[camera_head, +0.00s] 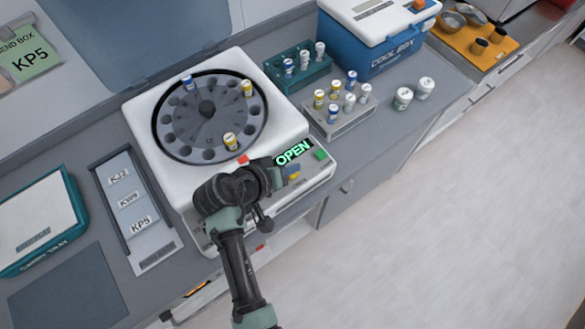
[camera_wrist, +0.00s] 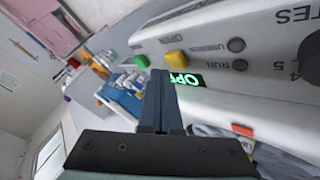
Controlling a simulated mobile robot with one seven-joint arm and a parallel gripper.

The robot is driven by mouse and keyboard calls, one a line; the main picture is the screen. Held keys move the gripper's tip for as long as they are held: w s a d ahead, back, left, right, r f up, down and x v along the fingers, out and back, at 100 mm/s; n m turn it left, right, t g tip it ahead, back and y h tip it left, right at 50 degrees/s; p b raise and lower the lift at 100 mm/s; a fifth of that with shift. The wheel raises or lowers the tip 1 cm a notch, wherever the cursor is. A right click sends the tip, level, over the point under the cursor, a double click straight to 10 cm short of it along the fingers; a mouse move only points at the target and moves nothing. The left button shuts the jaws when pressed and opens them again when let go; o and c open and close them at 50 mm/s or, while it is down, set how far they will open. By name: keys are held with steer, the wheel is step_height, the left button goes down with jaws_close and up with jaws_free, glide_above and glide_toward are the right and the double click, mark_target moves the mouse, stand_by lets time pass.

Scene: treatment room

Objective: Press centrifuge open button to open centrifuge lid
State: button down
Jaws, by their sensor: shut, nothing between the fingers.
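The white centrifuge (camera_head: 148,128) stands on the counter in the head view. Its dark round rotor (camera_head: 205,116) is uncovered and holds a few capped tubes. A blue-grey panel (camera_head: 125,35), which looks like the raised lid, stands behind it. The front display (camera_head: 294,152) glows green and reads "OPEN"; the finger partly covers it in the wrist view (camera_wrist: 190,80). A green button (camera_head: 320,155), a yellow button (camera_wrist: 174,57) and a red button (camera_head: 243,160) are on the front. My gripper (camera_wrist: 160,76) is shut and empty, close to the panel. Whether it touches a button cannot be told.
A teal rack (camera_head: 298,75) and a grey rack (camera_head: 340,118) with tubes stand right of the centrifuge, beside a blue cool box (camera_head: 378,48). Two white-capped jars (camera_head: 414,93) stand near the counter edge. A labelled grey tray (camera_head: 150,240) lies left. The floor at right is clear.

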mark_target(290, 177)
step_height(290, 177, up, 5)
steer(key=p, duration=0.4)
steer(key=shift+p, duration=0.35)
stand_by(0.7)
